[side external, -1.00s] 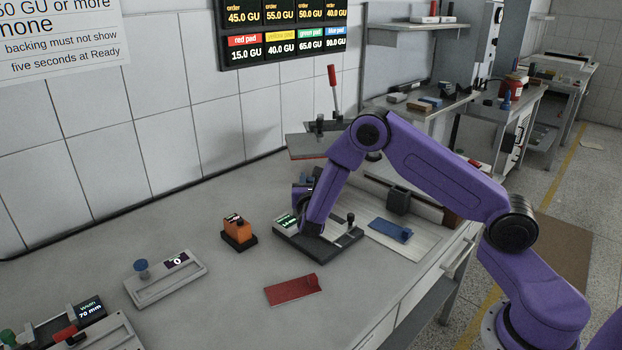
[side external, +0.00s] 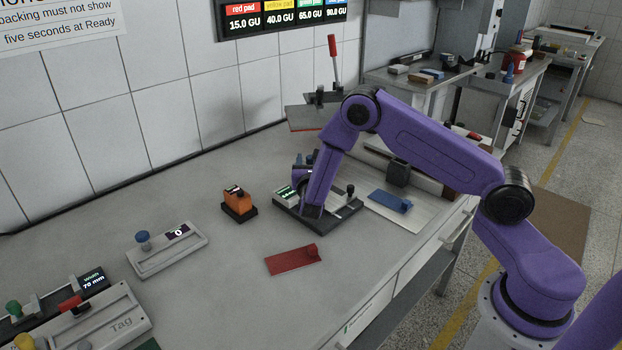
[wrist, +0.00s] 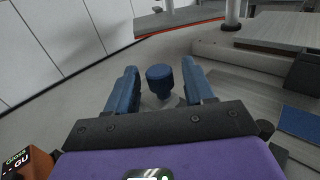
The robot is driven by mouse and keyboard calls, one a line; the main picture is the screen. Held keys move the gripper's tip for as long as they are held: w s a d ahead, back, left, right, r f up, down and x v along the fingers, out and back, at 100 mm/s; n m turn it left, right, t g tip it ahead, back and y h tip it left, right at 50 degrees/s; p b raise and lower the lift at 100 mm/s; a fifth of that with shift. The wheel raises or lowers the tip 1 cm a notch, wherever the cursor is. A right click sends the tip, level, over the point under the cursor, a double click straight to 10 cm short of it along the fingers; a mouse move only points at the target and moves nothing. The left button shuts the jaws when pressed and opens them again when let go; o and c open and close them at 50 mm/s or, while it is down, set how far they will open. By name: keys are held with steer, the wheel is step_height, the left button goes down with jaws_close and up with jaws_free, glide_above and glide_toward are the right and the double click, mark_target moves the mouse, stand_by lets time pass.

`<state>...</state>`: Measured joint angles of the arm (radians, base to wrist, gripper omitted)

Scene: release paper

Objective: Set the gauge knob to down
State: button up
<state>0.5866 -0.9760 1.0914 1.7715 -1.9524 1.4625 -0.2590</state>
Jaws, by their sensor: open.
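A blue round-topped knob (wrist: 160,78) stands upright on a pale mount in the wrist view, between the two blue fingers of my gripper (wrist: 160,85). The fingers are open, with a gap on both sides of the knob. In the side view my gripper (side external: 304,160) is low behind a dark-based device (side external: 335,219) with a lit green display and a small black knob; my wrist hides part of it. Another blue knob (side external: 142,237) stands on a pale grey box at the left. I cannot tell for sure which one is the gauge knob.
An orange gloss meter (side external: 238,203) stands left of my wrist. A red pad (side external: 293,259) lies in front and a blue pad (side external: 390,201) to the right. A press with a red handle (side external: 332,47) stands behind. The bench between the pale box and red pad is clear.

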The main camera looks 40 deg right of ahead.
steer(key=v, duration=1.6)
steer(key=shift+s+a, duration=0.2)
steer(key=shift+s, duration=0.05)
steer(key=shift+r, duration=0.1)
steer(key=s+d+r+m+g+y, duration=0.1)
steer(key=s+d+r+m+g, duration=0.15)
steer(key=s+m+g, duration=0.35)
steer(key=s+d+r+m+g+y, duration=0.1)
steer(key=s+r+m+g+y, duration=0.2)
steer(key=s, duration=0.5)
steer(key=s+a+r+m+g+y, duration=0.1)
steer(key=s+y, duration=0.3)
steer(key=s, duration=0.4)
steer(key=s+a+r+m+g+y, duration=0.2)
steer(key=s+a+m+y, duration=0.1)
steer(key=s, duration=0.6)
steer(key=shift+a+r+m+g+y, duration=0.3)
steer(key=shift+m+y, duration=0.4)
steer(key=shift+y, duration=0.4)
